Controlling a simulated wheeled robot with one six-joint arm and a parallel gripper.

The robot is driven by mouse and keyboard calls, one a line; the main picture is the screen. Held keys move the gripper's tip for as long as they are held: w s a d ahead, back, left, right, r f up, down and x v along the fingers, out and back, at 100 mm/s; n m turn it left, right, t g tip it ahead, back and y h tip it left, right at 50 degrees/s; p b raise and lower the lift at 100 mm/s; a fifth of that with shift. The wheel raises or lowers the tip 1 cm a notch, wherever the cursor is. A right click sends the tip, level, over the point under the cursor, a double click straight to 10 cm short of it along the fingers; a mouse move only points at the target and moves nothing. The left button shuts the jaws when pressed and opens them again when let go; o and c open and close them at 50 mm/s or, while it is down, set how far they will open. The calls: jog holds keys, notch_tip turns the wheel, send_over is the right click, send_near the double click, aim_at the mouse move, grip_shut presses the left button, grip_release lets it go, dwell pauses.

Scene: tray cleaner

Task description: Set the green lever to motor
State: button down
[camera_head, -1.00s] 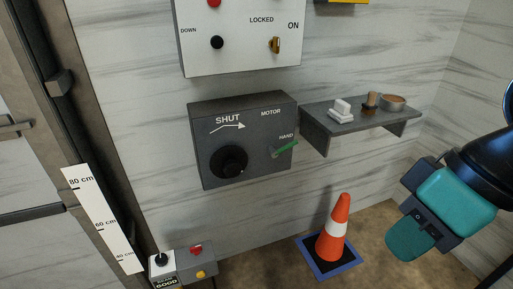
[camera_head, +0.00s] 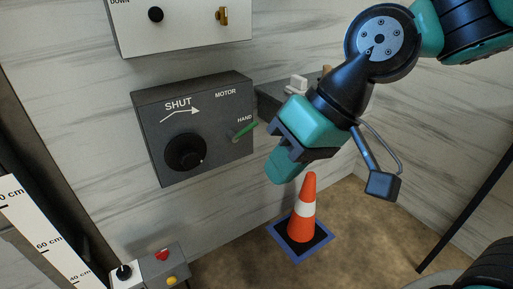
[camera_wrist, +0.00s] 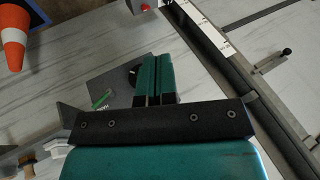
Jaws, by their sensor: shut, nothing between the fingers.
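The green lever (camera_head: 245,130) is on the right side of a dark grey control box (camera_head: 215,100) on the wall. It points right and slightly up, by the HAND label, with the MOTOR label above. It also shows in the wrist view (camera_wrist: 103,101). My gripper (camera_head: 281,168) is shut and empty, to the right of and below the lever, apart from it in the head view. In the wrist view my gripper's fingers (camera_wrist: 154,75) lie together and cover part of the box.
A black knob (camera_head: 186,153) is on the box's left. A grey shelf (camera_head: 268,100) with small items is right of the box, partly behind my arm. An orange cone (camera_head: 303,215) stands on the floor below. A white panel (camera_head: 185,35) hangs above. A button box (camera_head: 160,268) is lower left.

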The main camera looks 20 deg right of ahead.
jog(key=w+a+f+m+t+y+b, duration=0.1)
jog(key=w+f+m+t+y+b, duration=0.4)
jog(key=w+f+b, duration=0.55)
jog(key=w+a+f+m+t+y+b, duration=0.1)
jog(key=w+f+m+t+y+b, duration=0.1)
jog(key=w+f+m+b, duration=0.8)
jog(key=w+d+f+m+t+b, duration=1.1)
jog(key=w+d+m+b, duration=0.3)
jog(key=b, duration=1.1)
jog(key=shift+w+d+f+m+t, duration=0.45)
jog(key=shift+d+t, duration=0.35)
jog(key=shift+d, duration=0.2)
jog(key=shift+r, duration=0.1)
